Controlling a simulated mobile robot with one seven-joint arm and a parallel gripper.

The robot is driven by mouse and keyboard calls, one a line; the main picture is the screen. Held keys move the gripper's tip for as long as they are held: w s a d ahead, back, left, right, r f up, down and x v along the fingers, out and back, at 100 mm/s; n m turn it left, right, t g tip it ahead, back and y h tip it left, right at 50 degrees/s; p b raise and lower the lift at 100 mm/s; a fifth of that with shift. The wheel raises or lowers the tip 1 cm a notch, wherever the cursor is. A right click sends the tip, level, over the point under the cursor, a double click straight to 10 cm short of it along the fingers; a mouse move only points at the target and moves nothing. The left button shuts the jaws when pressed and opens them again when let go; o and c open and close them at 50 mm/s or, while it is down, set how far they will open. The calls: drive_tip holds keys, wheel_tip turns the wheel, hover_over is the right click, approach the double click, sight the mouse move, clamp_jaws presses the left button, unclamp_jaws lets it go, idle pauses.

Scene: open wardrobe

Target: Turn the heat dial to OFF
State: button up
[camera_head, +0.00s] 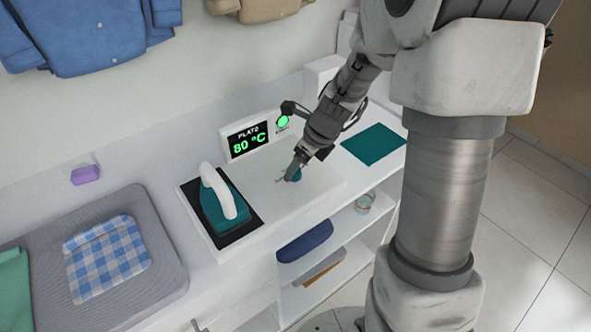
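A small teal knob (296,175), which looks like the heat dial, sits on the white top of the iron station, right of the iron. My gripper (290,171) reaches down to it from the upper right, with its fingertips at the knob. The fingers partly hide the knob, so its pointer and any OFF mark cannot be read. I cannot tell whether the fingers are closed on it. The display (247,140) behind reads "PLATE 80 °C" in green. A round green light (283,121) glows right of the display.
A teal iron with a white handle (224,204) stands on a black plate (188,188) left of the knob. A blue checked cloth (106,259) lies on a grey pad (165,275). A teal mat (373,144) lies to the right. Open shelves (336,243) are below.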

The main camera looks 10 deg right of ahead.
drive_tip(key=shift+x, duration=0.95)
clamp_jaws()
